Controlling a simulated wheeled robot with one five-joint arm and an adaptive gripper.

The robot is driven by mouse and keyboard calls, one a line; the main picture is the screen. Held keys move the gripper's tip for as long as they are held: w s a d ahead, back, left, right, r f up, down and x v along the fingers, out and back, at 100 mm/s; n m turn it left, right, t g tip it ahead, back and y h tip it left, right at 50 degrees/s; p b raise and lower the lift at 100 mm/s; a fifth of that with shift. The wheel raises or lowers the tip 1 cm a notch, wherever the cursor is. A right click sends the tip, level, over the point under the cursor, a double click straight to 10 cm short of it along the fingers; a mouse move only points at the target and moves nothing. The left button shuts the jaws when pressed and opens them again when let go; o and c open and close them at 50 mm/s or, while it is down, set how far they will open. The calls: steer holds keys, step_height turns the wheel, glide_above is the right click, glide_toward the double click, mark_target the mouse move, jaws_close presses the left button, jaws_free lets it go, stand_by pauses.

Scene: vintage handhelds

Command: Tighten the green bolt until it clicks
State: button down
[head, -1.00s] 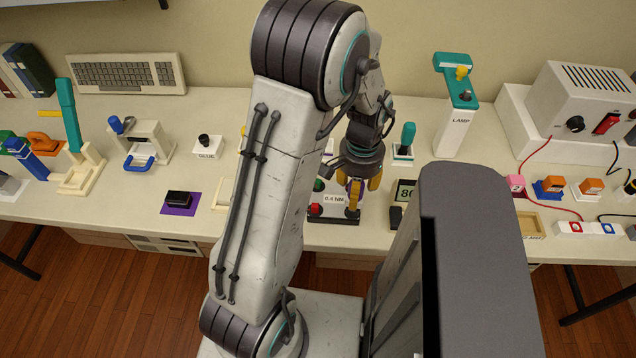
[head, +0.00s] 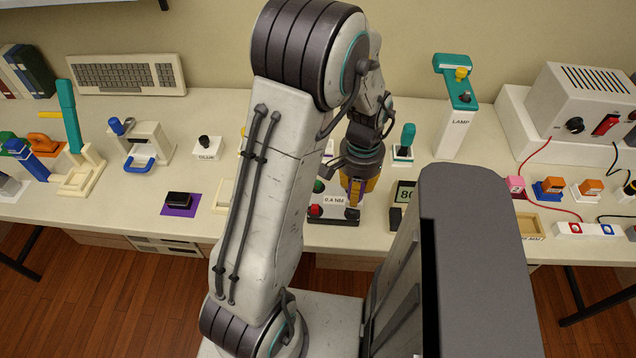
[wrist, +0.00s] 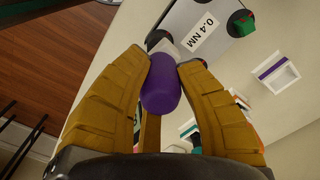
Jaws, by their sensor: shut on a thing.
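My gripper (head: 357,190) is over the right part of a small board (head: 334,214) labelled "0.4 NM". In the wrist view, my gripper (wrist: 162,85) is shut on a purple handle (wrist: 162,88), one yellow-brown finger on each side. The handle's lower end and what it stands on are mostly hidden. A green round piece (head: 319,186), which may be the green bolt, shows at the board's left, apart from my gripper. A green piece (wrist: 243,23) also shows on the board in the wrist view. A red piece (head: 315,210) is at the board's front left.
A dark display (head: 404,192) stands just right of the board. A black block on a purple mat (head: 179,209) lies left. My arm hides part of the bench.

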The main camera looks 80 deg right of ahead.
steer(key=shift+r+p, duration=1.65)
steer(key=shift+r, duration=0.8)
steer(key=shift+w, duration=0.1)
steer(key=shift+w+d, duration=0.15)
steer(key=shift+d, duration=0.05)
steer(key=w+d+f+m, duration=0.2)
steer(key=w+d, duration=0.4)
steer(key=w, duration=0.3)
steer(key=shift+d+b, duration=0.2)
steer(key=shift+b, duration=0.25)
steer(key=shift+w+f+b, duration=0.1)
steer(key=shift+f+b, duration=1.35)
steer(key=shift+b, duration=0.05)
stand_by(0.6)
steer(key=c, duration=0.9)
jaws_free()
